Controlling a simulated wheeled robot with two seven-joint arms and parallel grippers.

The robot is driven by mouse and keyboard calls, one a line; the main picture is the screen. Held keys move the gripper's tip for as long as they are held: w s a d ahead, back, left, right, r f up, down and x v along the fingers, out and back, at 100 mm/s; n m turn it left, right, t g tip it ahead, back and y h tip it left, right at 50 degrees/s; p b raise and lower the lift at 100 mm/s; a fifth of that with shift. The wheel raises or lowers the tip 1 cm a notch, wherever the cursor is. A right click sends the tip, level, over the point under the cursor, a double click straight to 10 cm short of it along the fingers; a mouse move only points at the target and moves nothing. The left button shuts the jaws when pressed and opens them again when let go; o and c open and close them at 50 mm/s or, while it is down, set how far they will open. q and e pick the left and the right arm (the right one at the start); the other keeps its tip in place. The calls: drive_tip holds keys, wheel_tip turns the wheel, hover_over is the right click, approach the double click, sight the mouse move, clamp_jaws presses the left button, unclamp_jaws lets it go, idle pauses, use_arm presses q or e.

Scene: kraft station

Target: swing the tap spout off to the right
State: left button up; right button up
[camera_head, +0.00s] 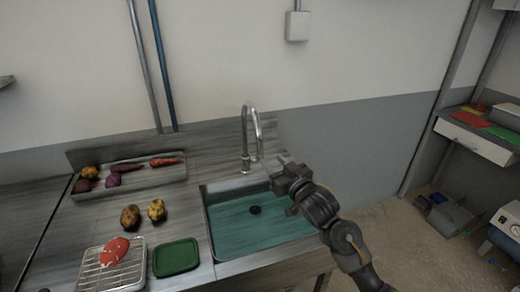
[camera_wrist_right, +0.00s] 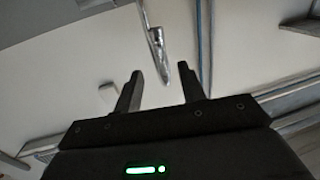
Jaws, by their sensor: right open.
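The chrome tap (camera_head: 245,135) stands behind the sink, with its tall curved spout (camera_head: 258,128) arching forward over the basin. My right gripper (camera_head: 275,165) is over the sink's back right part, just right of and below the spout's end. In the right wrist view the open, empty jaws (camera_wrist_right: 160,75) point towards the spout (camera_wrist_right: 156,42), whose end shows beyond the fingertips, roughly in line with the gap. I cannot tell whether they touch. My left gripper is not in view.
The sink basin (camera_head: 232,225) has a dark drain. Left of it are two potatoes (camera_head: 156,209), a green tray (camera_head: 176,257), a wire rack (camera_head: 91,276) with a red item, and a back shelf of vegetables (camera_head: 128,168). A drawer unit (camera_head: 470,138) stands far right.

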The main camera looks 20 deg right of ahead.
sight(262, 152)
drive_tip(key=p+x, duration=0.2)
drive_tip(key=x, duration=0.7)
drive_tip(key=shift+w+f, duration=0.1)
drive_tip(key=shift+w, duration=0.1)
clamp_jaws()
